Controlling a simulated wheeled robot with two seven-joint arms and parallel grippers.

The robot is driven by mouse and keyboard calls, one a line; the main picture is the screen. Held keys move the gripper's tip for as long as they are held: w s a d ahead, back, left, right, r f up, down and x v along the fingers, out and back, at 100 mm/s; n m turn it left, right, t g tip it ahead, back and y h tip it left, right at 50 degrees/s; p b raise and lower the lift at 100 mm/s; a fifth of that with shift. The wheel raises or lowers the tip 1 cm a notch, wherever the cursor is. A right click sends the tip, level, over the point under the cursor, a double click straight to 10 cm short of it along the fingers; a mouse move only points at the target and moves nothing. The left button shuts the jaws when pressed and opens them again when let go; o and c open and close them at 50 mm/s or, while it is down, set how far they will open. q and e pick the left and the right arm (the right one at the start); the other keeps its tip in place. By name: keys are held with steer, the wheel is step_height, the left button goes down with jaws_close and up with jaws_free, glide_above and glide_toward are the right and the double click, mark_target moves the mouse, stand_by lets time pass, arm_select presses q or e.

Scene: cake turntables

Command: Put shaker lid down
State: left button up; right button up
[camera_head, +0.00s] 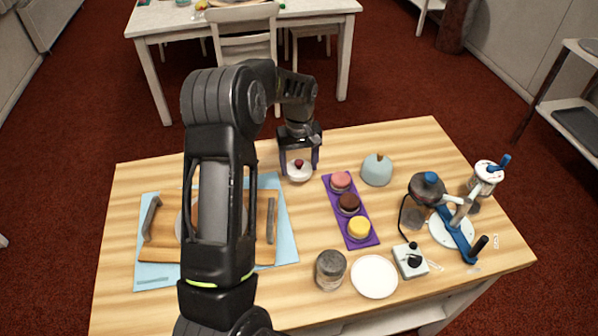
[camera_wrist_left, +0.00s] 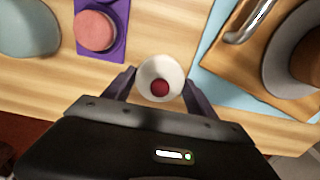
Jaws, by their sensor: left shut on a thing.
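The shaker lid (camera_head: 299,172) looks like a small white round piece with a dark red knob on top. My left gripper (camera_head: 299,163) is shut on it, with one finger on each side, near the back edge of the wooden table (camera_head: 400,148). In the left wrist view the lid (camera_wrist_left: 160,72) sits between the two fingertips (camera_wrist_left: 158,85), knob facing the camera. I cannot tell whether the lid touches the table. My right gripper is not in view.
A purple tray (camera_head: 361,242) with three round cakes lies to the right. Behind it is a pale blue dome (camera_head: 377,170). A grey-topped jar (camera_head: 330,270) and white plate (camera_head: 374,277) stand in front. A blue mat (camera_head: 283,225) with a wooden board (camera_head: 262,250) lies left.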

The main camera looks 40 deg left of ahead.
mark_target(299, 168)
arm_select(q)
step_height(299, 168, down, 3)
steer(key=shift+p, duration=0.4)
steer(key=shift+f, duration=0.35)
steer(key=shift+f, duration=0.15)
steer(key=o, duration=1.3)
